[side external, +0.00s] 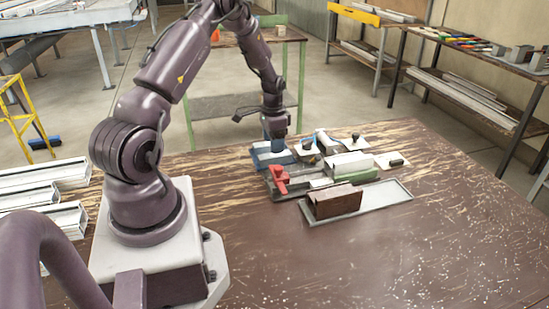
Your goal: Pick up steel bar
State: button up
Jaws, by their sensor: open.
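My gripper (274,133) points down over the left back part of a clamp fixture, just above a blue block (270,153). Its fingers are small and partly lost against the blue, so I cannot tell whether they touch anything; nothing is seen held. A pale metallic block (350,163) lies in the middle of the fixture. It may be the steel bar, but I cannot tell for sure. A red clamp part (278,179) stands at the fixture's front left, and a green strip (362,174) lies in front of the pale block.
A brown block (337,202) sits on a grey tray (385,196) in front of the fixture. White profiles (45,180) lie at the table's left. The worn brown table (430,235) is clear at the front right. Shelves (470,65) stand behind.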

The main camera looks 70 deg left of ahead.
aim_at(274, 158)
notch_tip(274, 158, down, 5)
jog(key=shift+d+r, duration=0.15)
jog(key=c, duration=1)
jog(key=shift+c, duration=0.2)
jog(key=shift+r, duration=0.15)
